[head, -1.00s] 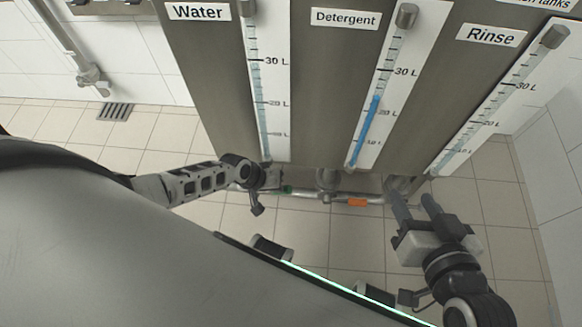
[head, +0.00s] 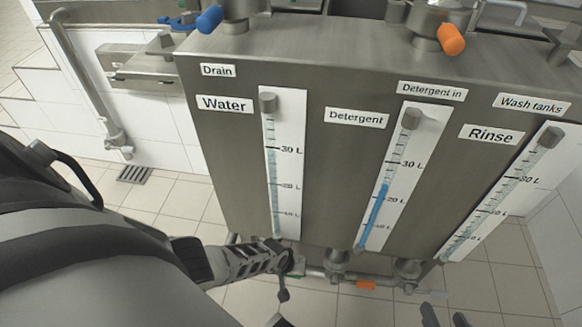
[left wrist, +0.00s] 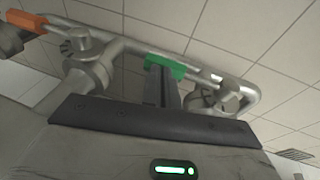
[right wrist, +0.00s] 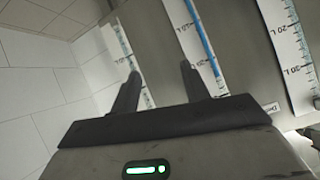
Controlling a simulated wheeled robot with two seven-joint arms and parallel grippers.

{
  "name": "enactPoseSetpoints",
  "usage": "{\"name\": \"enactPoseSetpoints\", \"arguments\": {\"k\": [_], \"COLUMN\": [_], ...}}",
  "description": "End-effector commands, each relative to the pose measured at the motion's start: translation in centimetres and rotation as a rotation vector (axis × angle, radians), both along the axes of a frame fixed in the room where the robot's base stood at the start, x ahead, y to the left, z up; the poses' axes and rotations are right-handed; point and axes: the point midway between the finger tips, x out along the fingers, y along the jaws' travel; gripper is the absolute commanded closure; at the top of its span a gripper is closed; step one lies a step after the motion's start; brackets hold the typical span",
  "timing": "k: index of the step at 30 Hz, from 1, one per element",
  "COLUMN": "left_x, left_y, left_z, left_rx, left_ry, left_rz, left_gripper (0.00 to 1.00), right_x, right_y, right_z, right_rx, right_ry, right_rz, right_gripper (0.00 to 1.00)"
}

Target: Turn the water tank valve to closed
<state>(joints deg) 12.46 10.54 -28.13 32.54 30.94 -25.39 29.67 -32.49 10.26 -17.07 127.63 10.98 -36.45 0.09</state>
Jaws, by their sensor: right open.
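The water tank valve has a green handle (left wrist: 165,66), low on the pipe under the Water gauge (head: 285,165). In the left wrist view, my left gripper (left wrist: 160,75) has its two fingers close together at this handle, and they appear closed on it. In the head view my left gripper (head: 283,292) is below the tank front, and the handle is mostly hidden by my arm. My right gripper (head: 444,314) shows only its fingertips at the bottom edge of the head view. In the right wrist view, my right gripper (right wrist: 160,70) is open and empty, facing the tank front.
An orange handle (head: 366,285) sits on the pipe to the right of the green one. The steel tank front has Detergent (head: 390,180) and Rinse (head: 505,190) gauges. A blue handle (head: 210,19) and an orange handle (head: 452,39) are on top. A drain grate (head: 134,174) is in the floor.

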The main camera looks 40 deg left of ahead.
Motion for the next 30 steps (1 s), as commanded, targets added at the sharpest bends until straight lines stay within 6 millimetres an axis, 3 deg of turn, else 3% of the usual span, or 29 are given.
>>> {"name": "enactPoseSetpoints", "arguments": {"k": [11,15,18,30], "left_x": [0.3,0.2,-0.1,-0.7], "left_y": [-0.4,-0.6,-0.5,-0.8], "left_z": [0.0,1.4,3.1,8.4], "left_rx": [-0.006,-0.006,-0.004,0.001], "left_ry": [-0.011,-0.011,-0.009,-0.005], "left_rz": [-0.002,-0.001,0.001,0.001], "left_gripper": [1.00,1.00,1.00,1.00], "right_x": [-0.1,-0.4,-0.8,-1.6], "right_y": [0.0,-0.1,-0.8,-3.0], "right_z": [-0.1,0.6,-1.0,9.3], "right_rx": [-0.001,-0.014,-0.046,-0.049], "right_ry": [0.000,0.024,0.126,-0.055], "right_rz": [0.003,0.009,-0.005,-0.089], "right_gripper": [0.54,0.54,0.54,0.54]}}
